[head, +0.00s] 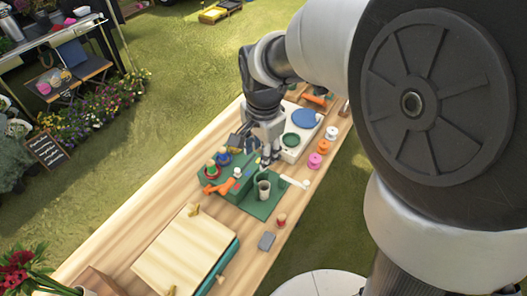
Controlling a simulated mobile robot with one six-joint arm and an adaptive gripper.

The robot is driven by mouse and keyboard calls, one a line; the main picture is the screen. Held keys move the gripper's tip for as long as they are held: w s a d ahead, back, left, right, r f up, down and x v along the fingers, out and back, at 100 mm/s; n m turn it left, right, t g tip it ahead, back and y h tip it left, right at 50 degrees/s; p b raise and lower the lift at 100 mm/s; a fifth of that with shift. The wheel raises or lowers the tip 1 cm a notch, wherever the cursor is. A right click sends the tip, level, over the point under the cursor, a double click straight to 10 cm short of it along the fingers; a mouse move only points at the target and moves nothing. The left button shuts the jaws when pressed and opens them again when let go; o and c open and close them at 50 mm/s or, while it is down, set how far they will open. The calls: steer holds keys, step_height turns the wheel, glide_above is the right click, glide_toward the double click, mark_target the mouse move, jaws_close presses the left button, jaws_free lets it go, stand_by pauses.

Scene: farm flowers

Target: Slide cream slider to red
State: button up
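A green box (217,185) with small coloured parts on it stands on the wooden table, left of and below my gripper. A small white or cream piece (294,182) shows to the right of the green mat (262,207); I cannot tell whether it is the cream slider. A red mark for the slider is too small to make out. My gripper (268,160) points down near the right end of the green box, just above the cups on the mat. Its fingertips are small and partly hidden, so I cannot tell whether they are apart or touching anything.
Green cups (263,190) stand on the mat close under my gripper. A white unit (299,138) with round discs is behind it. Coloured spools (315,161) line the right edge. A wooden press or book (185,250) lies in front.

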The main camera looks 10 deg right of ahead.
steer(key=shift+s+d, duration=0.15)
steer(key=shift+s, duration=0.4)
steer(key=shift+w, duration=0.1)
steer(key=n+g, duration=0.1)
steer(key=n, duration=1.1)
glide_above(237, 170)
step_height(237, 170, down, 9)
step_height(237, 170, down, 17)
steer(key=b, duration=0.3)
steer(key=shift+c, duration=0.5)
jaws_close()
